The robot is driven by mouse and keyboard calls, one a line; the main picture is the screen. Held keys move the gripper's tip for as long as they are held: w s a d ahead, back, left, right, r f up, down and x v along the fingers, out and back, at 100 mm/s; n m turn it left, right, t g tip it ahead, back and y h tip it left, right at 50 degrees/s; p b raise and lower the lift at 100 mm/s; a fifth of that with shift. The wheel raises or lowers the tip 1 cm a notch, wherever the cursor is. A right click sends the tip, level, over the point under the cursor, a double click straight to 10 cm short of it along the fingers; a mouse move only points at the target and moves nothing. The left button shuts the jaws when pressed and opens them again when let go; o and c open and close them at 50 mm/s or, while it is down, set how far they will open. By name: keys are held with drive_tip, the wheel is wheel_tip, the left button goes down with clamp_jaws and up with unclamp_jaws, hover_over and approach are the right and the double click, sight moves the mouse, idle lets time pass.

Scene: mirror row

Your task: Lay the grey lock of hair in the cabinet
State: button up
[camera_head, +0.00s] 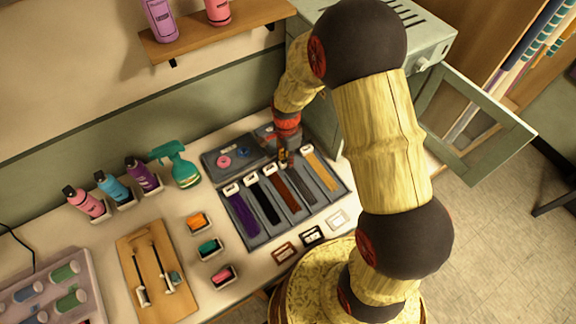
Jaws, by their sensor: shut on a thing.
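The grey lock of hair (301,188) lies in a grey tray (257,243) among other locks, between the reddish-brown one and the blond one. My gripper (284,160) is at its upper end, where the other locks have white tags, and is shut on it. The fingertips are small and partly dark here. The lock still appears to lie along its compartment. The grey-green cabinet (431,45) stands at the back right, with its door (480,125) swung open to the right. My arm hides most of the cabinet's front, and I cannot see its inside.
Purple (241,215), black (264,200), reddish-brown (283,190) and blond (321,170) locks share the tray. A green spray bottle (180,165) and other bottles stand left along the wall. A wooden board (155,270) with brushes lies front left. Small colored pots sit between.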

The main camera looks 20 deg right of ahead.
sight(292, 176)
drive_tip(key=shift+r, duration=0.15)
clamp_jaws()
drive_tip(key=shift+r, duration=0.65)
drive_tip(key=s+r+p, duration=0.3)
drive_tip(key=s+r, duration=0.8)
drive_tip(key=s, duration=0.3)
drive_tip(key=shift+r, duration=0.2)
